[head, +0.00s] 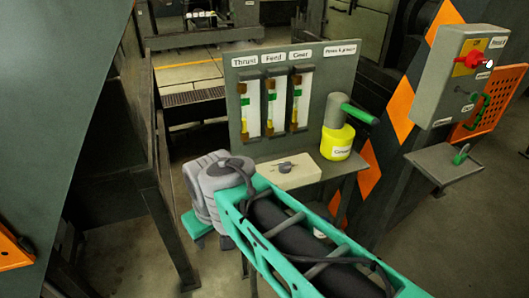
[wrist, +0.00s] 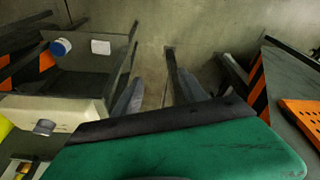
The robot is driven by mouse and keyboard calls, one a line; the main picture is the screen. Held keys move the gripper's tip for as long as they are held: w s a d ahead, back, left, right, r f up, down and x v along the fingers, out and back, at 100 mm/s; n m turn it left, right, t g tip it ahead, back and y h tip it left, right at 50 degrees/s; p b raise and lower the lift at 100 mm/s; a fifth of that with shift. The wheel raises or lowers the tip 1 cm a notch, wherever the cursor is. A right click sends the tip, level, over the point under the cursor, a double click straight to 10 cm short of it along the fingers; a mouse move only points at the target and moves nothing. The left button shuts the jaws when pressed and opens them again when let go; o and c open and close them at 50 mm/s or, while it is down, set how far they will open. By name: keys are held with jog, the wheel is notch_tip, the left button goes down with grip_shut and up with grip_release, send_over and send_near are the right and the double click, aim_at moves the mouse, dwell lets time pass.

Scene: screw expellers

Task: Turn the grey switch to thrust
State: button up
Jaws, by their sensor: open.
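The grey switch (head: 285,166) is a small knob on top of a cream box (head: 305,178) below the gauge panel. In the wrist view the switch (wrist: 44,127) shows at the left edge of my gripper's green body, on the cream box (wrist: 75,113). My gripper (wrist: 157,88) is open and empty, its two grey fingers apart over the floor, to the right of the box. In the head view the gripper's green part shows low at the left of the box, and its fingers are hidden. No thrust mark on the box is readable.
A yellow canister (head: 338,141) with a grey top and green handle stands right of the box. A control box (head: 450,85) with a red switch is further right. A dark metal frame stands at left.

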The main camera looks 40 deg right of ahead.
jog(key=shift+o, duration=0.6)
jog(key=w+d+r+n+g, duration=0.1)
jog(key=w+d+r, duration=0.3)
jog(key=w+d, duration=0.2)
jog(key=shift+d+r+n, duration=0.15)
jog(key=shift+d+n, duration=0.25)
jog(key=shift+d, duration=0.45)
notch_tip(320, 180, up, 3)
jog(key=n+g+b, duration=0.1)
jog(key=n+g, duration=0.1)
jog(key=n, duration=0.3)
send_over(285, 162)
jog(key=shift+a, duration=0.2)
jog(key=shift+d, duration=0.25)
notch_tip(285, 162, down, 8)
jog(key=shift+r, duration=0.25)
grip_shut()
